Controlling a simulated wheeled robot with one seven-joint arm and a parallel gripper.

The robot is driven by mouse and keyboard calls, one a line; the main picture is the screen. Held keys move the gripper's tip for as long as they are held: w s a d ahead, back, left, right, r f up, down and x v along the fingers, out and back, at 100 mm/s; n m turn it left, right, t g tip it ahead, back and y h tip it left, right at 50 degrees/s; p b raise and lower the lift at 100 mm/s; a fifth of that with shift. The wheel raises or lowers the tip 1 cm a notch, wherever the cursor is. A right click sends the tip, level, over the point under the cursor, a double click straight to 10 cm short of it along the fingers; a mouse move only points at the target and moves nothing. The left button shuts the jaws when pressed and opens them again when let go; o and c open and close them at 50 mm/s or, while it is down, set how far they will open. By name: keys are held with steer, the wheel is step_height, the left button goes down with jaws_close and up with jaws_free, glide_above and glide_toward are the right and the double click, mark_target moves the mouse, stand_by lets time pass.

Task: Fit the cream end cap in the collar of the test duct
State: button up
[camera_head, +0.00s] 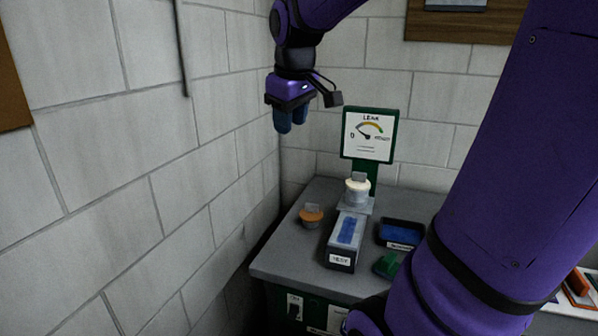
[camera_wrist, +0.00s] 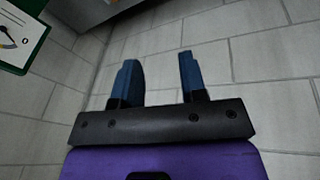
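The cream end cap (camera_head: 357,184), with a grey grip tab on top, sits upright at the mouth of the light grey collar (camera_head: 355,200). I cannot tell how deep it sits. The collar stands at the far end of the test duct (camera_head: 341,260), a grey box with a blue panel and a "TEST" label. My gripper (camera_head: 290,121) is up in the air, left of and well above the cap, with its fingers pointing down. In the wrist view my gripper (camera_wrist: 159,70) has its two blue fingers apart with nothing between them.
An orange cap (camera_head: 311,214) stands left of the duct on the grey bench (camera_head: 285,262). A blue-lined tray (camera_head: 402,234) and a green piece (camera_head: 386,265) lie on the right. A leak gauge board (camera_head: 368,137) stands behind. Block walls close off the left and back.

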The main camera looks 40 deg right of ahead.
steer(key=s+a+f+m+t+y, duration=0.1)
steer(key=s+a+f+m+t, duration=0.1)
steer(key=s+a, duration=0.8)
steer(key=s+f, duration=0.1)
steer(key=s, duration=0.3)
steer(key=shift+a+f, duration=0.3)
steer(key=shift+a, duration=0.1)
steer(key=shift+s+d, duration=0.1)
steer(key=shift+s, duration=0.05)
stand_by(0.4)
